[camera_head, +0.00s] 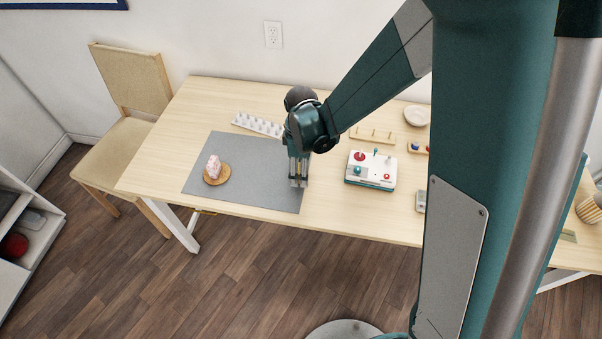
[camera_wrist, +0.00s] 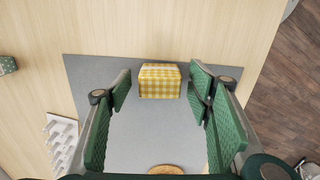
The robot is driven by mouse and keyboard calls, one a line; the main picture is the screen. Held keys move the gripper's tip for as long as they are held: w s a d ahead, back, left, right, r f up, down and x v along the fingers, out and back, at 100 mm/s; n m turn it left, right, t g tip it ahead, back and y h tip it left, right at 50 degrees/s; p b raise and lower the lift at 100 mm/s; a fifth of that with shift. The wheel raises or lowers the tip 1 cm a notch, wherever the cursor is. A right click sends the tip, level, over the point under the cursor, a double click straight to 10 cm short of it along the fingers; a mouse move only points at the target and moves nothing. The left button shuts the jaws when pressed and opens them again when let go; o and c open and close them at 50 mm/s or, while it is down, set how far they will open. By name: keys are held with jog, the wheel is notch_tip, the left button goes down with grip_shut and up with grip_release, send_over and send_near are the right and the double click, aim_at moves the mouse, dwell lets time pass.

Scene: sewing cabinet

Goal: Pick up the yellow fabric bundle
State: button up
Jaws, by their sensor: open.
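The yellow and white checked fabric bundle (camera_wrist: 159,82) lies on the grey mat (camera_wrist: 140,130) in the wrist view, near the mat's far edge. My gripper (camera_wrist: 160,92) is open, with one green finger on each side of the view. The bundle shows between the fingertips, with a visible gap on both sides. I cannot tell how far above it the fingertips are. In the head view my gripper (camera_head: 298,182) points down over the right part of the mat (camera_head: 240,190), and the bundle is largely hidden by it there.
A pink bundle (camera_head: 213,166) sits on a round wooden board (camera_head: 217,178) on the mat's left. A white pegged rack (camera_head: 257,124) lies behind the mat. A white box with coloured knobs (camera_head: 371,171) stands to the right. A wooden chair (camera_head: 130,125) stands at the table's left.

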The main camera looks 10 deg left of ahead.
jog(key=c, duration=0.8)
jog(key=shift+r, duration=0.15)
jog(key=shift+r+p, duration=0.95)
jog(key=shift+r, duration=3.9)
